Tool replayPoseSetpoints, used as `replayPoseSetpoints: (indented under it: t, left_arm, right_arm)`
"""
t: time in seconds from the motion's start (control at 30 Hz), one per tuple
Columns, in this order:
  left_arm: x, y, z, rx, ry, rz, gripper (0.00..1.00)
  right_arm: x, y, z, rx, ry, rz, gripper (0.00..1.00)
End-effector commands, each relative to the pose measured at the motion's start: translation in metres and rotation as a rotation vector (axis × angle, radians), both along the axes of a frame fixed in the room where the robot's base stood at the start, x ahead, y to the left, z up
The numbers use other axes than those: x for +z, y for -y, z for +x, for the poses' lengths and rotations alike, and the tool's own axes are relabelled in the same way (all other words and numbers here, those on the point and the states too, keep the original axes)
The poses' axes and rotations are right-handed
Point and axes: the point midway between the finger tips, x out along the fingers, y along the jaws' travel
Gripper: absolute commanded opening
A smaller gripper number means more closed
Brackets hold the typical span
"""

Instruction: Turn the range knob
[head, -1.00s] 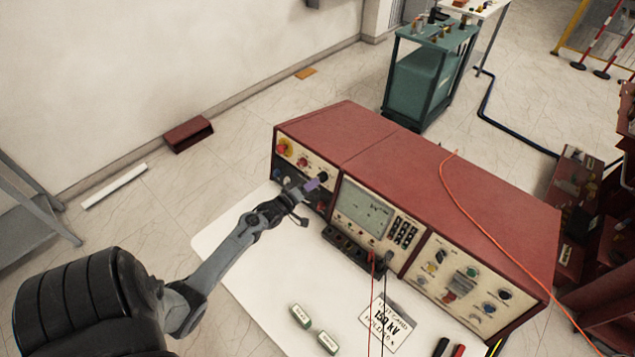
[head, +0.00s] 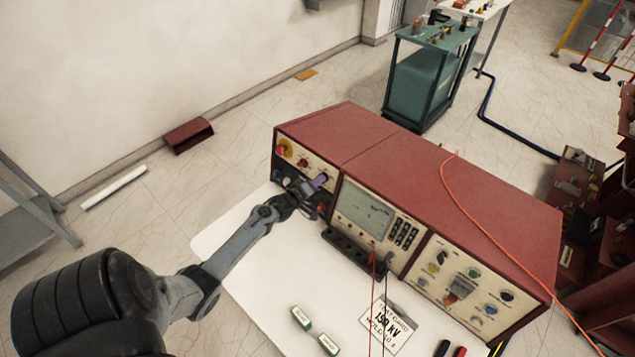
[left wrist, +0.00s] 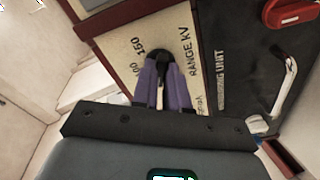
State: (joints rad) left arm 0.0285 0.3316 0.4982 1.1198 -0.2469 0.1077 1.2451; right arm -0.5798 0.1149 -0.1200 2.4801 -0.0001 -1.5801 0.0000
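The range knob (left wrist: 158,54) is black and sits on a cream panel lettered "RANGE KV" in the left wrist view, with "150" printed beside it. My left gripper (left wrist: 162,72) has purple fingers on either side of the knob, with only a narrow gap between them and the dark knob in it. The fingers hide part of the knob. In the head view my left gripper (head: 317,184) is at the left section of the red test unit (head: 400,170), and the range knob is hidden there. My right gripper is not in view.
The test unit stands on a white table (head: 255,255). A red cable (head: 470,222) runs over its top. In the left wrist view a red knob (left wrist: 290,12) is at upper right.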

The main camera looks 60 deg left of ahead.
Motion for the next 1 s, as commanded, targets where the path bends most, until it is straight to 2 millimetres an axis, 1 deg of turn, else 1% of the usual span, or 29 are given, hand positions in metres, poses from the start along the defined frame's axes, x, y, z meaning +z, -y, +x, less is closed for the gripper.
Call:
replayPoseSetpoints:
  t: [0.27,0.47,0.67,1.0]
  left_arm:
    - [0.0002,0.0001,0.0000,-0.002,-0.001,0.005,0.00]
    - [0.0000,0.0000,-0.0001,-0.013,-0.014,0.051,0.00]
    - [-0.0002,-0.0007,-0.0004,-0.041,-0.047,0.163,0.00]
    - [-0.0007,-0.0009,-0.0005,-0.115,-0.130,0.452,0.00]
  right_arm:
    - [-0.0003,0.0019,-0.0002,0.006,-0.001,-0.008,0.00]
    - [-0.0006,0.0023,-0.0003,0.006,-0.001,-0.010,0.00]
    - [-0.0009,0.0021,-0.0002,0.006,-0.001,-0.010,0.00]
    - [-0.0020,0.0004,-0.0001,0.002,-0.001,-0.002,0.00]
